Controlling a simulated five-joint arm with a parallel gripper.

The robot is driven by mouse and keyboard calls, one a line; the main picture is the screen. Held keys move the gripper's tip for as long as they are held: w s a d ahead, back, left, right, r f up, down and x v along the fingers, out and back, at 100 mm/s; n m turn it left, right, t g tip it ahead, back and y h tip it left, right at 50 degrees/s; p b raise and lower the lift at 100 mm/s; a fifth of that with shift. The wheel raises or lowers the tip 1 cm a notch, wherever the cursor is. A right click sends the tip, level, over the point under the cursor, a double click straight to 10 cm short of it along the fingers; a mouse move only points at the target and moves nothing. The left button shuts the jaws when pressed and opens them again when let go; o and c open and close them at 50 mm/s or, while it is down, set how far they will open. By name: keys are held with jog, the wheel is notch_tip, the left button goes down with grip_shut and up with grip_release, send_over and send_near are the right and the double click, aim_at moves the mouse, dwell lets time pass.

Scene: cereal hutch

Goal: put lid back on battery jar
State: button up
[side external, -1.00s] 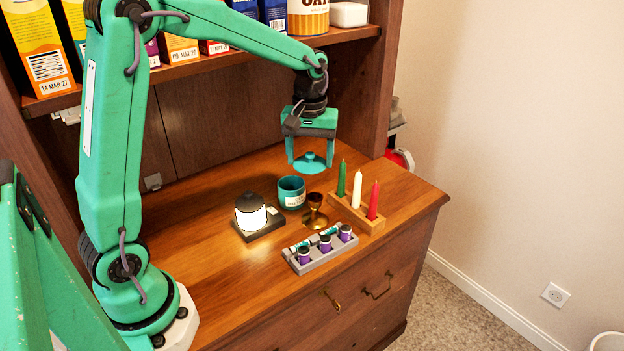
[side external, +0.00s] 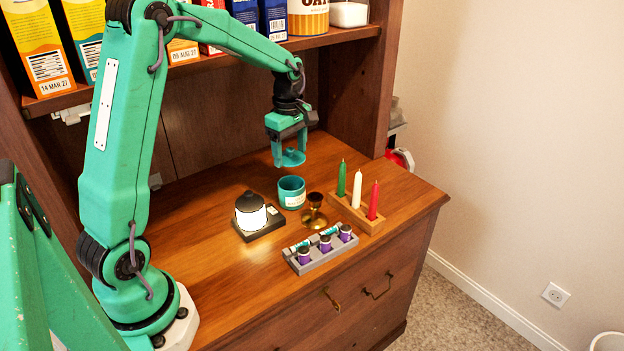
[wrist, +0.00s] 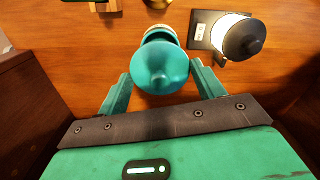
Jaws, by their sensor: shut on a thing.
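The battery jar (side external: 291,194) is a teal cup with a white label, standing upright on the wooden top. In the wrist view its rim (wrist: 158,32) shows partly behind the lid. The teal lid (side external: 290,160) is round with a knob on top. My gripper (side external: 289,152) is shut on the lid, one finger on each side, and holds it level above the jar with a gap between them. In the wrist view the lid (wrist: 161,68) sits between my fingers and overlaps the near part of the jar's rim.
A lantern (side external: 250,212) on a dark base stands left of the jar. A brass goblet (side external: 314,211) stands close in front. A candle holder (side external: 364,219) is at the right. A grey tray (side external: 318,258) holds small bottles. Boxes fill the shelf above.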

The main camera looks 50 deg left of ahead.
jog(key=shift+a+f, duration=0.1)
jog(key=shift+f, duration=0.05)
jog(key=shift+f, duration=3.1)
jog(key=shift+f, duration=0.15)
dwell(0.5)
jog(key=o, duration=1.2)
jog(key=shift+r, duration=3.5)
